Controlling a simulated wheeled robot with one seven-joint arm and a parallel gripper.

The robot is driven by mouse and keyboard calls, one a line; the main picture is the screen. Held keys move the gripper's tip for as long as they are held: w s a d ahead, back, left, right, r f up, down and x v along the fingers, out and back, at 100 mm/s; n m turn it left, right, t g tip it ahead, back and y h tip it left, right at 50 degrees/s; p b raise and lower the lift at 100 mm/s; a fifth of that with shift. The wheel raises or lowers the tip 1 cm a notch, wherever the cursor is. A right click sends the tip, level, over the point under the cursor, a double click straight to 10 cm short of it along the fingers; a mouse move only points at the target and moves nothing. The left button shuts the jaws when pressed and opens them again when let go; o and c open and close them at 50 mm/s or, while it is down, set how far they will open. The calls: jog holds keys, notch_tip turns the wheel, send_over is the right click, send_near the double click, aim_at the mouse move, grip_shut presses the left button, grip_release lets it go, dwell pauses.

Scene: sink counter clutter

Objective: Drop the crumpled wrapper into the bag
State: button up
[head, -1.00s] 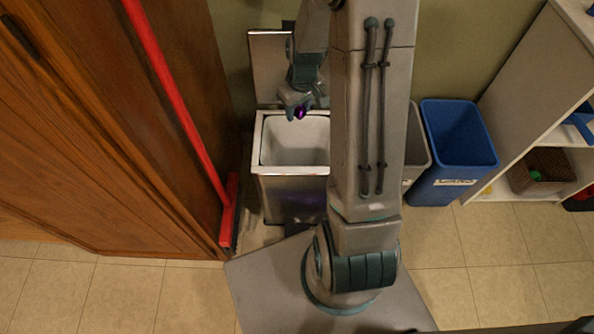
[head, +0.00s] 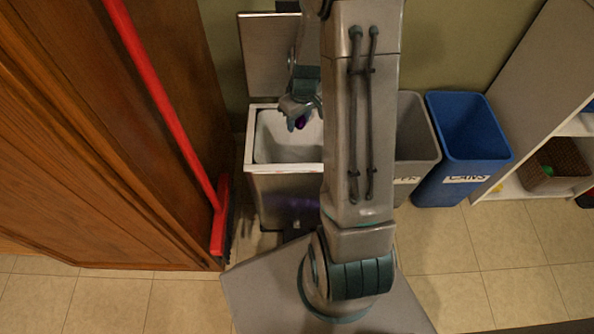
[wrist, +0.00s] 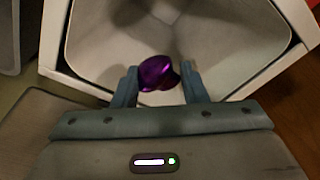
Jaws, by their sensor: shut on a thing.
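The crumpled wrapper (wrist: 158,73) is a shiny purple ball between the two fingers of my gripper (wrist: 160,84) in the wrist view. My gripper is shut on it. In the head view my gripper (head: 298,121) holds the wrapper (head: 301,123), a small dark purple spot, over the mouth of a metal bin. The bag (head: 275,150) is a pale liner inside that bin, open at the top; it also fills the upper part of the wrist view (wrist: 215,45). The bin's right side is hidden behind my arm in the head view.
The bin's lid (head: 268,55) stands raised at the back. A red broom (head: 170,120) leans at the left by a wooden cabinet (head: 90,150). A grey bin (head: 415,145) and a blue bin labelled CANS (head: 465,140) stand to the right. A basket (head: 553,165) sits on a shelf.

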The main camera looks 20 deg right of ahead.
jog(key=shift+f, duration=0.55)
jog(key=o, duration=1)
jog(key=shift+r, duration=0.1)
notch_tip(320, 180, up, 14)
jog(key=s+p, duration=0.1)
jog(key=p, duration=0.4)
jog(key=shift+s+d, duration=0.2)
jog(key=shift+s, duration=0.05)
jog(key=shift+f, duration=0.2)
